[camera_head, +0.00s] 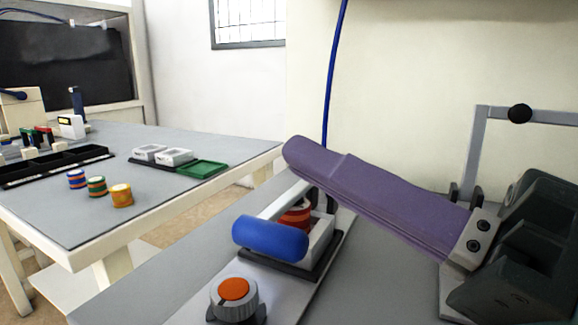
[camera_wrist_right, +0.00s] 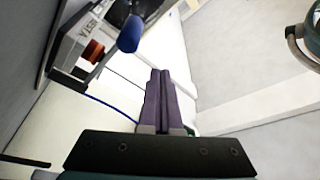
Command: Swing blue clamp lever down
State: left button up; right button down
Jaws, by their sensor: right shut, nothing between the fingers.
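The blue clamp lever (camera_head: 270,238) has a rounded blue grip on a pale metal arm. In the head view the arm slants from the grip up and right, over a white fixture (camera_head: 318,245) holding a red part (camera_head: 296,214). How far the lever is swung is unclear. My right gripper (camera_head: 292,148) has long purple fingers, shut and empty. In the head view they cross above and right of the grip and hide the arm's far end. In the right wrist view the fingertips (camera_wrist_right: 160,72) appear apart from the blue grip (camera_wrist_right: 130,33). My left gripper is not in view.
An orange-capped knob (camera_head: 234,292) stands on the plate in front of the lever. A grey bar with a black ball (camera_head: 520,113) rises at right. Another table (camera_head: 130,206) at left carries coloured stacks, a green tray (camera_head: 202,168) and black bins (camera_head: 52,165).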

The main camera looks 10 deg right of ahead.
jog(key=shift+s, duration=0.1)
jog(key=v, duration=0.9)
jog(key=shift+s+d+f, duration=0.15)
jog(key=shift+s+d, duration=0.1)
jog(key=shift+d, duration=0.05)
